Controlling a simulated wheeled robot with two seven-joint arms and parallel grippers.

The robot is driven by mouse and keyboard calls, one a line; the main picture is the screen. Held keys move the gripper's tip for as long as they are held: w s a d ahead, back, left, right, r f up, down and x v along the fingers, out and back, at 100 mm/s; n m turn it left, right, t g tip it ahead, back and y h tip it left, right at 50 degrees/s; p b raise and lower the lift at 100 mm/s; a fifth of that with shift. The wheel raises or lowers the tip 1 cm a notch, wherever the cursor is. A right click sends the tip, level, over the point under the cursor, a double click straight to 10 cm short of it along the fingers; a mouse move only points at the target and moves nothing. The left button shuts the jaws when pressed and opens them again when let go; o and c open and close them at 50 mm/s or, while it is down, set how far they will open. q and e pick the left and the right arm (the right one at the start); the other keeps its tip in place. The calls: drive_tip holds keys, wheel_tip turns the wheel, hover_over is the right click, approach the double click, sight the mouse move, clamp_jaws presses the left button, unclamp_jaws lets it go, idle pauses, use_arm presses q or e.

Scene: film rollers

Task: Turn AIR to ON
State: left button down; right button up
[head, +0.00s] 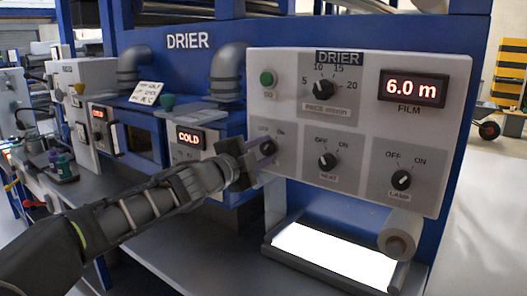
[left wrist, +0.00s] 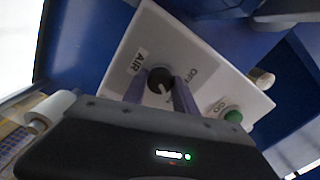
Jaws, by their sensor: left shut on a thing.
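The AIR knob (left wrist: 159,78) is a dark round knob with a pale pointer mark on the light grey drier panel (left wrist: 205,72). In the left wrist view the AIR label is beside it, and OFF is printed on its other side. My left gripper (left wrist: 160,92) has its two purple-grey fingers on either side of the knob, shut on it. In the head view the knob (head: 268,147) shows just past the fingertips, at the panel's left, below the OFF and ON marks. I cannot tell for sure which mark the pointer faces. My right gripper is not in view.
The HEAT knob (head: 327,161) and LAMP knob (head: 401,180) are to the right on the same panel. A dial (head: 324,88), a green button (head: 267,79) and a 6.0 m display (head: 414,88) are above. A lit white tray (head: 393,279) and a roller (head: 401,238) are below.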

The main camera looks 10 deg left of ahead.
use_arm(q)
drive_tip(key=c, duration=1)
unclamp_jaws()
drive_tip(key=v, duration=0.8)
